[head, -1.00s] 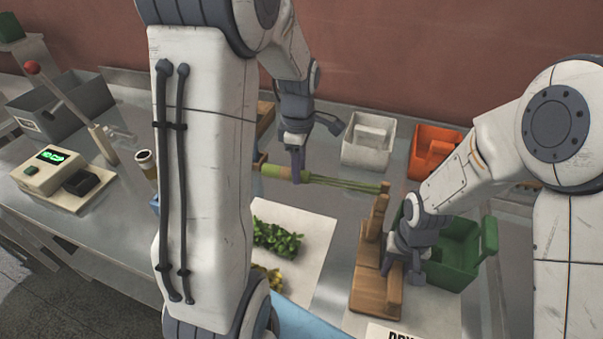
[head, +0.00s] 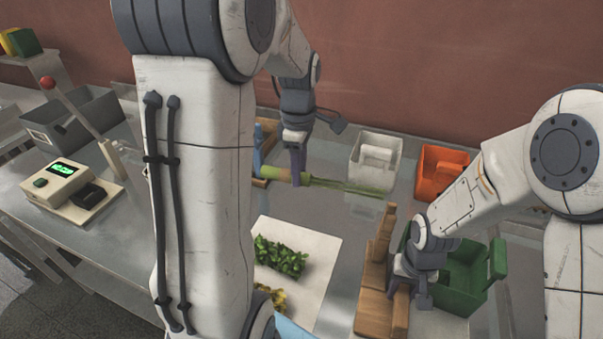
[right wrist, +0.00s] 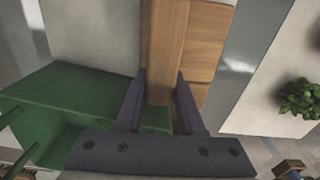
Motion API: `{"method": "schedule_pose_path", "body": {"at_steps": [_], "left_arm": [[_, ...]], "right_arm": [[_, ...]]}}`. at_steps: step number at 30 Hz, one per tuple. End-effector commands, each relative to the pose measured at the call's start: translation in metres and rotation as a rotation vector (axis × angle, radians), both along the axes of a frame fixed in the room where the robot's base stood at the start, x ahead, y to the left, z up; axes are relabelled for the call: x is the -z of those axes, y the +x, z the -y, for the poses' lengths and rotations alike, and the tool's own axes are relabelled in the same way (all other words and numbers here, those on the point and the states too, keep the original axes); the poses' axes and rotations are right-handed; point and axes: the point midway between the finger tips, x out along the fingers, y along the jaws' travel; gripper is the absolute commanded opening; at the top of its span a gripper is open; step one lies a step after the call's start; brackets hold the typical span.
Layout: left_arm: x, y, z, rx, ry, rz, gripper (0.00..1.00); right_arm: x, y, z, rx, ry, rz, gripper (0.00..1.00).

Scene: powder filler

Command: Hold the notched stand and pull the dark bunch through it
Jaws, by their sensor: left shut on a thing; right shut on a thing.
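The bunch (head: 340,186) is a long bundle of green stems with a brownish left end, lying roughly level above the table in the head view. My left gripper (head: 299,180) is shut on it near its thicker left part. The wooden notched stand (head: 375,308) stands on the table at right centre. The thin right tips of the bunch reach its upright post; I cannot tell whether they lie in the notch. My right gripper (head: 393,288) is shut on the stand's wood low down. The right wrist view shows the wood (right wrist: 165,50) between its fingers (right wrist: 158,105).
A green crate (head: 460,285) stands right beside my right gripper. White (head: 360,165) and orange (head: 428,190) bins stand behind. A pale board (head: 318,265) with leafy greens (head: 280,257) lies left of the stand. A scale (head: 62,185) sits far left.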

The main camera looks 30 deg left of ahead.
Motion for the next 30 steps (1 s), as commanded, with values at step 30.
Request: {"method": "schedule_pose_path", "body": {"at_steps": [30], "left_arm": [[0.0, 0.0, 0.0, 0.0, 0.0, 0.0, 0.0]], "right_arm": [[-0.098, 0.001, 0.0, 0.0, 0.004, 0.005, 0.72]]}}
